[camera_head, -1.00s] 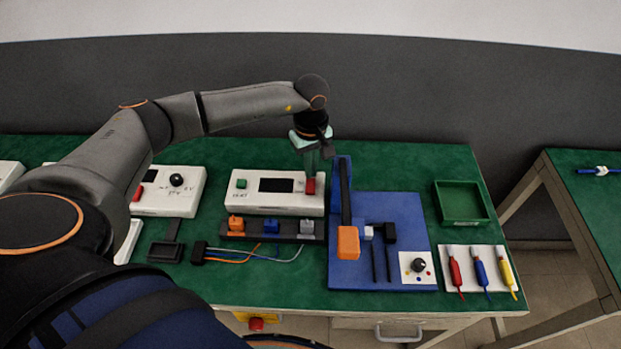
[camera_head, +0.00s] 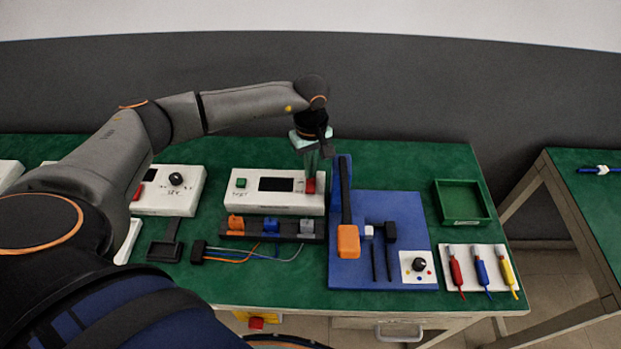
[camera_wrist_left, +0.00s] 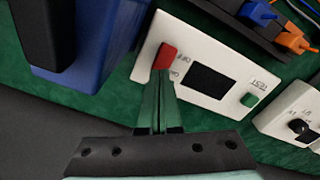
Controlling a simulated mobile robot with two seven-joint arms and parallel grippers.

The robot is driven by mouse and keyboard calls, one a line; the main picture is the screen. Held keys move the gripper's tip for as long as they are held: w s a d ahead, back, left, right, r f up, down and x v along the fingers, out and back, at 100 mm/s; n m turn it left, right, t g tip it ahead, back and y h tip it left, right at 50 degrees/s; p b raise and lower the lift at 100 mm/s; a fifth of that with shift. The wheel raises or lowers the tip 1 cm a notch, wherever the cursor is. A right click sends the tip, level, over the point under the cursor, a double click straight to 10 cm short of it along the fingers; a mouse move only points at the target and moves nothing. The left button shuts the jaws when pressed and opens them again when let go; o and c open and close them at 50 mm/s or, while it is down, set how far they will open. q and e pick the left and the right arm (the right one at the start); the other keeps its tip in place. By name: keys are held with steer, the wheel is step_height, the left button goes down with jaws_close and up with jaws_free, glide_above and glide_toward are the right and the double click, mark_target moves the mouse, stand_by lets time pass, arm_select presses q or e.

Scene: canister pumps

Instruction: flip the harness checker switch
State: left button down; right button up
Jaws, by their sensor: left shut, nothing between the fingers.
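The harness checker (camera_head: 252,203) is a white box with a dark display, a green TEST button (camera_head: 241,183) at its left and a red switch (camera_head: 310,186) at its right end. My left gripper (camera_head: 313,172) points down at the red switch, with its fingers closed and empty. In the left wrist view, the fingertips (camera_wrist_left: 165,78) are right at the red switch (camera_wrist_left: 164,57), beside the ON and OFF lettering. I cannot tell whether they touch it. The switch is partly hidden by the fingers in the head view. My right gripper is not in view.
A connector block (camera_head: 254,234) with orange, blue and grey plugs stands in front of the checker. A blue fixture (camera_head: 400,275) with an upright and an orange-ended lever (camera_head: 348,241) stands close to the right. A green tray (camera_head: 461,221) lies farther right.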

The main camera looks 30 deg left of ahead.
arm_select(q)
steer(key=shift+s+f+b, duration=0.1)
steer(key=shift+f+b, duration=0.6)
steer(key=shift+f, duration=0.15)
stand_by(0.3)
steer(key=shift+r+p, duration=2.25)
steer(key=shift+r, duration=1.35)
steer(key=shift+f, duration=0.1)
